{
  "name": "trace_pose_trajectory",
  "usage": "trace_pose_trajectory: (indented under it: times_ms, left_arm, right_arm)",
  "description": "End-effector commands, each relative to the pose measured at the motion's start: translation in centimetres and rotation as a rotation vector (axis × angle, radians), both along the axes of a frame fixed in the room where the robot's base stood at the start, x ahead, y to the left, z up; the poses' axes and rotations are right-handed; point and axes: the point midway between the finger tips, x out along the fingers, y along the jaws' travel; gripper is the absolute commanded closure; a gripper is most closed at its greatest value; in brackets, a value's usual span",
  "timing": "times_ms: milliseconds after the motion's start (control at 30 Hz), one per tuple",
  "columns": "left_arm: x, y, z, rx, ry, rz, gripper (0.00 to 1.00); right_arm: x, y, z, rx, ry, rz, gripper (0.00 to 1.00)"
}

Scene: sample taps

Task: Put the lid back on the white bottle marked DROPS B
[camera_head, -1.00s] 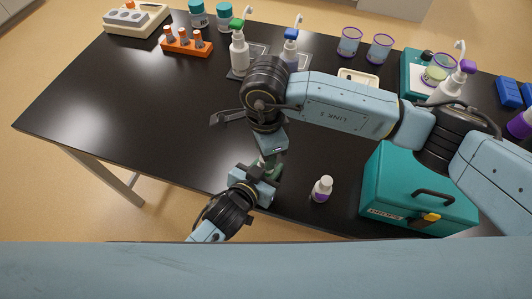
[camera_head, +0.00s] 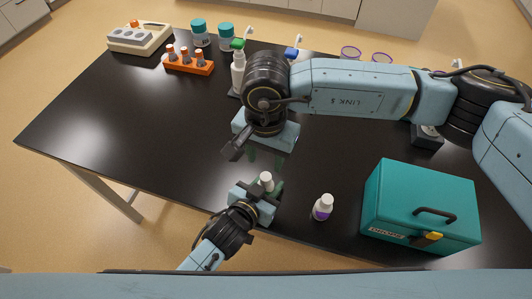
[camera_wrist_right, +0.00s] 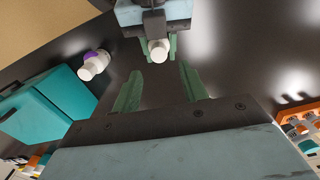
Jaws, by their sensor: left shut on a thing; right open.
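My left gripper (camera_head: 264,188) is shut on a small white bottle near the table's front edge. The bottle's round white top (camera_head: 267,180) sticks up between the fingers, and it also shows in the right wrist view (camera_wrist_right: 158,50). The fingers hide its label, and I cannot tell lid from neck. My right gripper (camera_head: 266,157) is open and empty above and behind that bottle. Its green fingers (camera_wrist_right: 160,86) are apart in the right wrist view. Another white bottle (camera_head: 323,207) with a purple label and white top stands upright to the right; its lettering is unreadable.
A teal case (camera_head: 420,200) with a dark handle stands at the front right. An orange rack (camera_head: 188,65), teal-lidded jars (camera_head: 200,33) and a green-topped spray bottle (camera_head: 238,70) stand at the back. The table's left middle is clear.

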Motion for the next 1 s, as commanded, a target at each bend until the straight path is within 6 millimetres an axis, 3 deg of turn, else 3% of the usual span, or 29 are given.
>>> trace_pose_trajectory:
  times_ms: [200,567,1000]
  left_arm:
    - [0.0,0.0,0.0,-0.001,-0.001,0.0,1.0]
    - [0.0,0.0,0.0,-0.001,-0.001,0.0,1.0]
    - [0.0,0.0,0.0,-0.001,-0.001,0.0,1.0]
  right_arm:
    - [0.0,-0.2,0.4,-0.003,0.003,0.111,0.57]
    - [-0.1,-0.2,0.1,-0.001,0.003,0.112,0.57]
    - [-0.2,-0.1,-5.9,-0.002,0.005,0.11,0.57]
